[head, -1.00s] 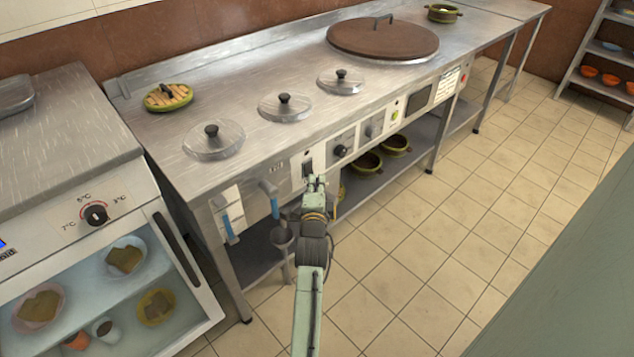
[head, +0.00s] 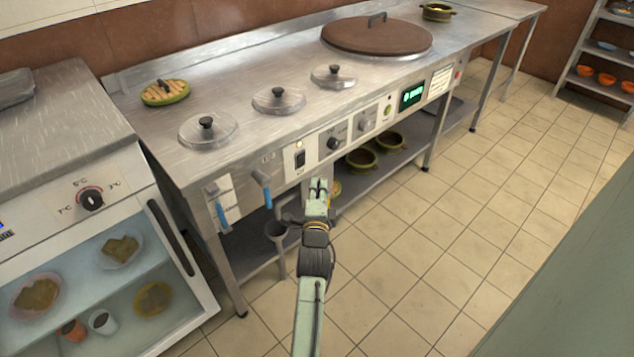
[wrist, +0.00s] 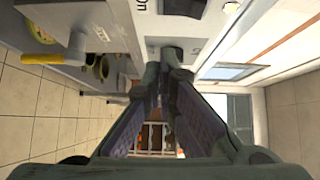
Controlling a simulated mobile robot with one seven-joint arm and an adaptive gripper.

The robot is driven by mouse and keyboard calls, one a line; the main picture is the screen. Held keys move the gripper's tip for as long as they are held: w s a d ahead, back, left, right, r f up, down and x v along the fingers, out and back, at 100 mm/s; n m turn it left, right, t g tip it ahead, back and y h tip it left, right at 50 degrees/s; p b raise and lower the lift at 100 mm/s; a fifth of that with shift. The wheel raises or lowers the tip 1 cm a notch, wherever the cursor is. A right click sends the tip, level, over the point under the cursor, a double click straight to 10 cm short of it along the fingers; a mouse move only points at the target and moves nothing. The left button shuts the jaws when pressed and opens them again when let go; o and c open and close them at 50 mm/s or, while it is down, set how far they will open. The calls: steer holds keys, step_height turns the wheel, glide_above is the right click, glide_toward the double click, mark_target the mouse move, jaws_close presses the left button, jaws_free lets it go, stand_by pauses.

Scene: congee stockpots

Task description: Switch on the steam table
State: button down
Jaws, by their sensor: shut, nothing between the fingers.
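The steam table (head: 150,120) is a long steel counter with three lidded wells and a front control panel. The black rocker switch (head: 300,159) sits on a white plate at the panel's left part, with a small lit lamp (head: 299,144) above it. The display (head: 412,96) farther right glows green. My gripper (head: 319,184) is shut and empty, just below and right of the switch and apart from it in the head view. In the wrist view my fingertips (wrist: 166,54) point at the panel, and a dark control shows at the top edge.
A black knob (head: 334,143) is right of the switch. A glass-fronted fridge (head: 120,210) stands left. Green pots (head: 361,158) sit on the lower shelf. The tiled floor (head: 450,220) in front is clear.

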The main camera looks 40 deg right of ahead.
steer(key=f+b+v, duration=0.1)
steer(key=v, duration=0.6)
steer(key=shift+s+a, duration=0.15)
steer(key=shift+a, duration=0.3)
steer(key=shift+f, duration=0.15)
